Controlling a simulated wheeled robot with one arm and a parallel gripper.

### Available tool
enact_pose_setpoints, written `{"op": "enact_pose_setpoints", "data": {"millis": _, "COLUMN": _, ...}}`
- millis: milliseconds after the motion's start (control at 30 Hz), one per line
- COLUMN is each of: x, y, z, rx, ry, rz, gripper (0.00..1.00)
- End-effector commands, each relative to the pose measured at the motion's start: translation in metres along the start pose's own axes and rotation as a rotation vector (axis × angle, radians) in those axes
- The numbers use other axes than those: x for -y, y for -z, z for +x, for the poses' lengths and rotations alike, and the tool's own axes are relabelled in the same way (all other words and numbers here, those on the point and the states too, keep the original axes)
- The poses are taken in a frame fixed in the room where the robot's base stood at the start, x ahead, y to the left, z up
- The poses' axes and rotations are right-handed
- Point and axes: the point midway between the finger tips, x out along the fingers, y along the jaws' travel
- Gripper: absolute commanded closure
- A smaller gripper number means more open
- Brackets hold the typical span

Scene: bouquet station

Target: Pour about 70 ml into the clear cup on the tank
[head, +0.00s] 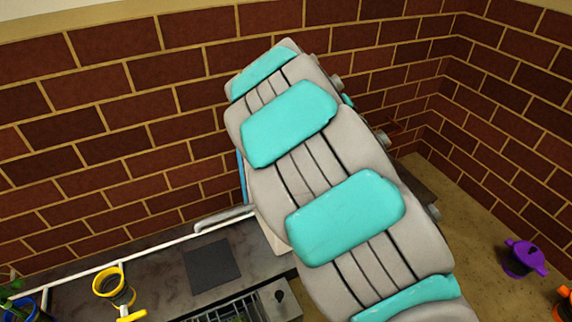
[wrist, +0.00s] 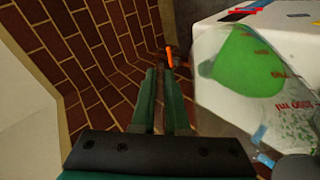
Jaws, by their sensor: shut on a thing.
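My gripper (wrist: 162,75) shows in the wrist view as two dark green fingers close together. A thin orange piece (wrist: 170,57) shows at the fingertips, and the fingers are shut on it. What the piece belongs to cannot be made out. To the right of the fingers is a clear cup (wrist: 284,105) with red scale marks, one reading 100 ml. A green patch (wrist: 243,62) shows through or behind it. A white block, likely the tank (wrist: 213,28), lies behind the cup. In the head view my arm fills the middle and my gripper is out of sight.
In the head view a counter (head: 160,262) bears a yellow cup (head: 113,288), a dark square mat (head: 211,264) and a grate (head: 225,312). A purple watering can (head: 523,258) stands at right, with an orange thing (head: 564,301) at the edge. Brick walls (head: 110,110) close the corner.

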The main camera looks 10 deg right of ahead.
Motion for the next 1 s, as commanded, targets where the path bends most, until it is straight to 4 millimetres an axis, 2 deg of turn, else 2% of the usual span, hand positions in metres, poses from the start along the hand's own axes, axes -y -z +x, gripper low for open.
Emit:
{"op": "enact_pose_setpoints", "data": {"millis": 467, "x": -0.001, "y": -0.001, "z": 0.002, "rx": 0.002, "ry": 0.018, "rz": 0.009, "gripper": 1.00}}
{"op": "enact_pose_setpoints", "data": {"millis": 867, "x": -0.004, "y": -0.009, "z": 0.021, "rx": 0.019, "ry": 0.211, "rz": 0.096, "gripper": 1.00}}
{"op": "enact_pose_setpoints", "data": {"millis": 1000, "x": -0.013, "y": -0.010, "z": 0.025, "rx": 0.021, "ry": 0.278, "rz": 0.126, "gripper": 1.00}}
